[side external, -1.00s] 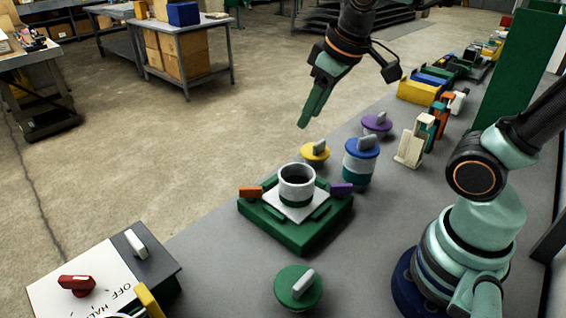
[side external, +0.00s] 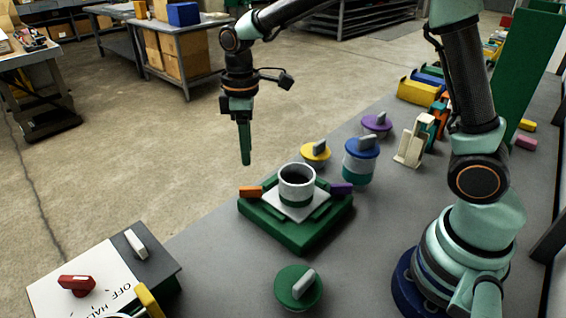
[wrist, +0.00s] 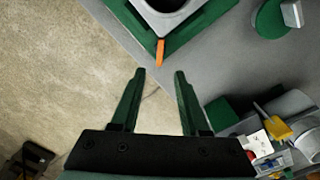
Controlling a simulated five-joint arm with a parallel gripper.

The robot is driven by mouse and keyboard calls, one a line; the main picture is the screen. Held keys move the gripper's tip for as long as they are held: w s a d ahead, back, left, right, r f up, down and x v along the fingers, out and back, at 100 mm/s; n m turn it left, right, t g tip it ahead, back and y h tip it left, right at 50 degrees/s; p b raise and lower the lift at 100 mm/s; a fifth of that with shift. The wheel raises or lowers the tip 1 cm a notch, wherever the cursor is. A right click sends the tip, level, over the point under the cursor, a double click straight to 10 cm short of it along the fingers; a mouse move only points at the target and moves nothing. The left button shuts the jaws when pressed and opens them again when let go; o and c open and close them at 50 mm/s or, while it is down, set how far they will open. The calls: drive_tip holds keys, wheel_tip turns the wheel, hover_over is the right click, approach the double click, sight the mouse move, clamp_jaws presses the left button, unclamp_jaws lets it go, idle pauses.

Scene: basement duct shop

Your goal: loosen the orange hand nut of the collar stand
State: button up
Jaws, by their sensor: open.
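The collar stand has a green base (side external: 300,240) with a white plate and a grey collar (side external: 297,185) on top. The orange hand nut (side external: 250,191) sticks out at its left, and a purple one (side external: 342,188) at its right. My gripper (side external: 246,163) points straight down above and behind the orange nut, apart from it. In the wrist view my gripper (wrist: 160,73) is open, its green fingers spread with nothing between. The orange nut (wrist: 160,52) lies just beyond the fingertips there, in line with the gap. The collar is partly cut off at the top of that view.
Yellow (side external: 315,152), blue (side external: 360,160) and purple (side external: 376,124) knobbed lids stand behind the stand to the right. A green knob (side external: 298,287) is in front. A panel with a red knob (side external: 77,285) sits at lower left. The bench edge runs close by the orange nut.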

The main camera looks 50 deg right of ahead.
sight(250, 188)
wheel_tip(250, 188, down, 11)
drive_tip(key=shift+r, duration=0.2)
idle(0.3)
clamp_jaws()
